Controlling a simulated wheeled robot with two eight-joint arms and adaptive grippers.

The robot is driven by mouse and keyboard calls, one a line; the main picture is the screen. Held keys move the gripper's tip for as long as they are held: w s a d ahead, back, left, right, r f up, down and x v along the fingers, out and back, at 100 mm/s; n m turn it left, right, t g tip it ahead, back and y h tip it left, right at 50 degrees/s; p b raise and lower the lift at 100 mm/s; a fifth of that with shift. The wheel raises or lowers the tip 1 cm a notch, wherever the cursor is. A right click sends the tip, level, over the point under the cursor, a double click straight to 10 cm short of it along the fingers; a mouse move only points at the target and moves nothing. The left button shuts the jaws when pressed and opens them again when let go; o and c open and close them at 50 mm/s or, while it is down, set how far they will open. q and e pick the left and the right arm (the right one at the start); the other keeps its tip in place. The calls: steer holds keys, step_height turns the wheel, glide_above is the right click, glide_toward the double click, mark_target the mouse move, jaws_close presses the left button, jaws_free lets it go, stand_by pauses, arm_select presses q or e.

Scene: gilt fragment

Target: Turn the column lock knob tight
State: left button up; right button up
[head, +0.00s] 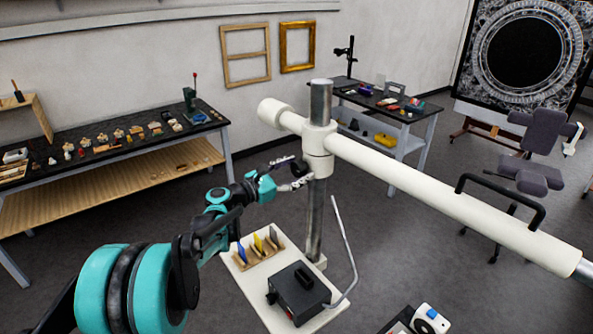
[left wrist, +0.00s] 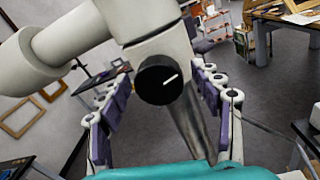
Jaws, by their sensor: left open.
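The column lock knob (left wrist: 158,80) is round and black with a white line mark. It sits on the cream clamp collar (head: 317,150) around the upright metal column (head: 314,215). The white mark points up and to the right in the left wrist view. My left gripper (head: 297,173) is open at the collar, its fingers on either side of the knob. In the left wrist view, gaps show between the finger pads and the knob. My right gripper is not in view.
A long cream boom (head: 430,190) with a black handle runs from the collar to the right. Below, a white board (head: 322,318) carries a black box (head: 298,292) and a small rack with coloured pieces. A workbench (head: 105,148) stands at left.

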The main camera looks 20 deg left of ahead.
arm_select(q)
steer(key=c, duration=1.2)
steer(key=shift+o, duration=0.2)
steer(key=m+b, duration=0.1)
steer(key=m, duration=0.3)
steer(key=shift+m, duration=0.4)
steer(key=m+b, duration=0.1)
steer(key=m, duration=0.3)
steer(key=shift+a+m, duration=0.1)
steer(key=shift+m, duration=0.2)
steer(key=m+b, duration=0.1)
steer(key=m, duration=0.4)
steer(key=shift+m+h, duration=0.3)
steer(key=shift+h, duration=0.1)
steer(key=m, duration=0.5)
